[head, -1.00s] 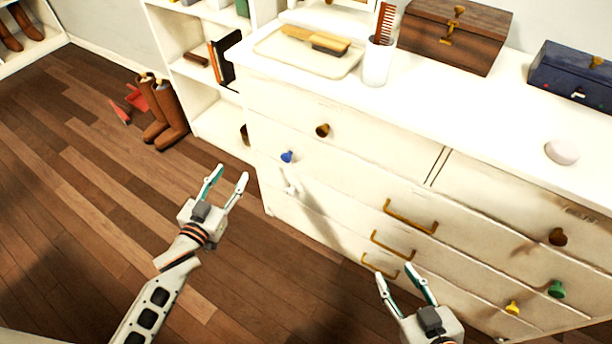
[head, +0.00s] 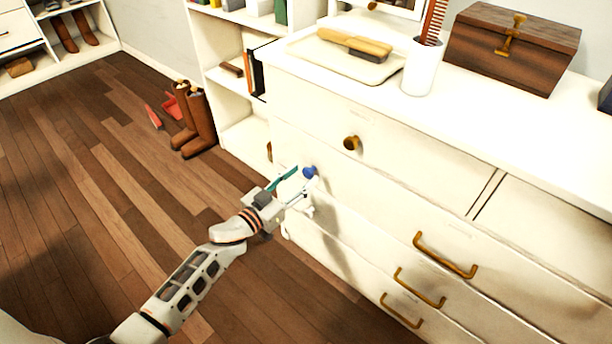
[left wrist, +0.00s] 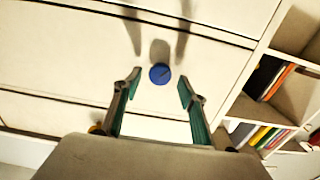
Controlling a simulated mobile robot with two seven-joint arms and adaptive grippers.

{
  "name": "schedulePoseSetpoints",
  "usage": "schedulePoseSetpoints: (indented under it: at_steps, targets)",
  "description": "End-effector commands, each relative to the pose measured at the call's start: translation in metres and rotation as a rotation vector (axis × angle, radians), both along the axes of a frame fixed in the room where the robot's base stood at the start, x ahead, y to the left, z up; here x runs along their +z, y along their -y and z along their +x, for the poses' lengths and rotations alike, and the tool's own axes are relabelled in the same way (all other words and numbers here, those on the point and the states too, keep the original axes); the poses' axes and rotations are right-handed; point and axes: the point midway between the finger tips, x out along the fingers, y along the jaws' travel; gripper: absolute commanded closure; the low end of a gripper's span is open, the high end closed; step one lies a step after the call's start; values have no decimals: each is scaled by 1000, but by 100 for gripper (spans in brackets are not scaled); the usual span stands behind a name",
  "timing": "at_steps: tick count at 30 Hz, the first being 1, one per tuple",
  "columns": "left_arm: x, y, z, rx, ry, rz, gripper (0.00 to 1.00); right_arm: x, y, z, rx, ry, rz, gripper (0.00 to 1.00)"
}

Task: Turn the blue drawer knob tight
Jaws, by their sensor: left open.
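The blue drawer knob (head: 310,172) sits on the front of the white dresser (head: 370,190), near its left end. In the left wrist view the blue knob (left wrist: 160,73) is centred between the two fingertips, at about their level or a little beyond. My left gripper (head: 297,180) is open, with its teal-padded fingers pointing at the knob. It also shows in the left wrist view (left wrist: 158,87), with a gap on each side of the knob. I cannot tell whether either finger touches it. My right gripper is out of the head view.
A brass knob (head: 352,143) is on the drawer above, and brass handles (head: 445,255) are to the right. On the dresser top are a tray (head: 345,62), a white cup (head: 421,68) and a wooden box (head: 512,47).

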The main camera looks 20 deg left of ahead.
Motion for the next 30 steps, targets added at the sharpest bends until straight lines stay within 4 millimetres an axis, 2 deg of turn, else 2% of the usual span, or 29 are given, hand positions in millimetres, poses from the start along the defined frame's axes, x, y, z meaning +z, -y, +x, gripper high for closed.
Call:
schedulePoseSetpoints:
  at_steps: [6,14,15,19,30]
  targets:
    - [-2,6,14,0,-3,1,58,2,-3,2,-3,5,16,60]
    - [0,6,16,0,-1,1,58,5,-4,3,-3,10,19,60]
    - [0,6,16,0,-1,1,64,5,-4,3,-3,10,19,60]
    - [0,6,15,0,-1,1,96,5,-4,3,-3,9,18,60]
    - [-1,6,15,0,11,35,96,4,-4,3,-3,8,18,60]
